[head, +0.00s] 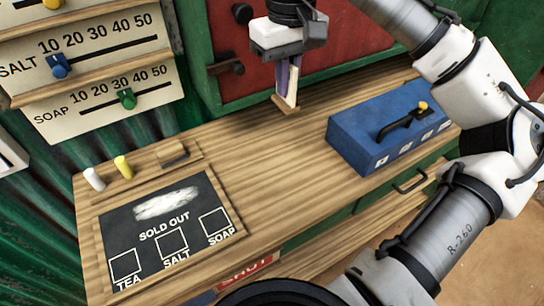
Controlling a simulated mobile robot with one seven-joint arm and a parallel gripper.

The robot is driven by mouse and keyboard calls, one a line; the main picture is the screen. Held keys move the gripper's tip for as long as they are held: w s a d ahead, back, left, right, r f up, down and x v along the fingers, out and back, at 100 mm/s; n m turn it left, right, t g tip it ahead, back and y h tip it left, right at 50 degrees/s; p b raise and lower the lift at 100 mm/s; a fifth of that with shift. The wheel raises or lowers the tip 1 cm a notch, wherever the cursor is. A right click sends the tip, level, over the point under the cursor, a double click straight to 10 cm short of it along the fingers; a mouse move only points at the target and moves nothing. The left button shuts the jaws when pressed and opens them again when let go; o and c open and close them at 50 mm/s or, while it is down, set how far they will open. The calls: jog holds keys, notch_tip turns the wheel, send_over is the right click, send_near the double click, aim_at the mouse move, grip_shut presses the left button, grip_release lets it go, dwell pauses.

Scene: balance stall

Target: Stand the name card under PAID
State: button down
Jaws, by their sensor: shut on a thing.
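My gripper (289,66) points down over the back of the wooden counter, in front of the red door. It is shut on a thin upright card (293,87), seen nearly edge-on, with a pale face and a wooden foot (286,105). This looks like the name card; no name on it is readable from here. I cannot tell whether the foot touches the counter or hangs just above it. The word PAID is not readable anywhere in this view.
Slider boards (100,95) hang upper left. The counter's middle is clear.

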notch_tip(320, 180, down, 20)
jog(key=shift+r, duration=0.1)
dwell(0.5)
jog(key=shift+f, duration=0.2)
jog(key=c, duration=1.6)
grip_release()
jog(key=shift+o, duration=0.2)
